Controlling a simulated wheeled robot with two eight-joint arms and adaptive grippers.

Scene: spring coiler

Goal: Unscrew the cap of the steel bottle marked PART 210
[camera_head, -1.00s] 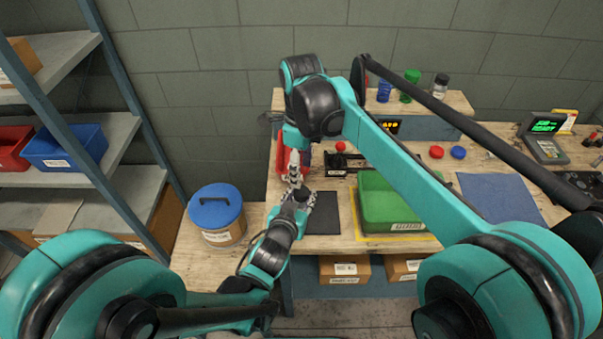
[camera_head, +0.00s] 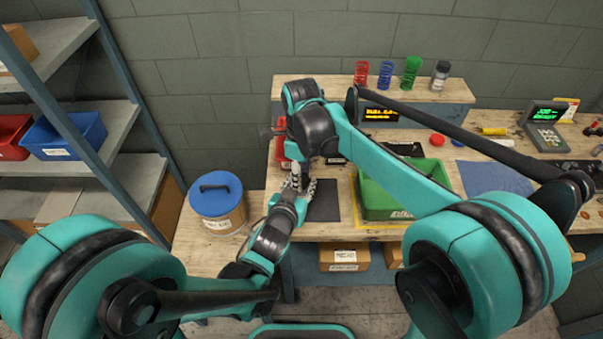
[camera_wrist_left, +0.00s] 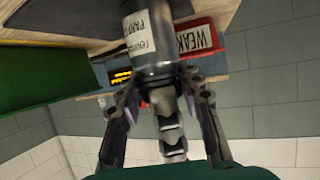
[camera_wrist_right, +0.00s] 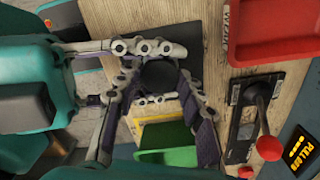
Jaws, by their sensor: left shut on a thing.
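The steel bottle (camera_wrist_left: 152,55) is a dark grey cylinder with a white label whose word PART shows upside down in the left wrist view; its number is not readable. My left gripper (camera_wrist_left: 165,105) is shut on the bottle, with a finger on each side. The round dark cap (camera_wrist_right: 158,76) shows end-on in the right wrist view. My right gripper (camera_wrist_right: 160,95) is open, its two fingers on either side of the cap; I cannot tell if they touch it. In the head view the grippers (camera_head: 299,183) meet, and the bottle is mostly hidden.
A dark mat (camera_head: 323,202) and a green bin (camera_head: 382,205) lie right of the grippers. A red bin (camera_wrist_right: 275,30) marked WEAK and a red-knobbed lever (camera_wrist_right: 268,146) are close by. Springs (camera_head: 386,74) stand on the back shelf. A blue-lidded drum (camera_head: 217,194) stands at left.

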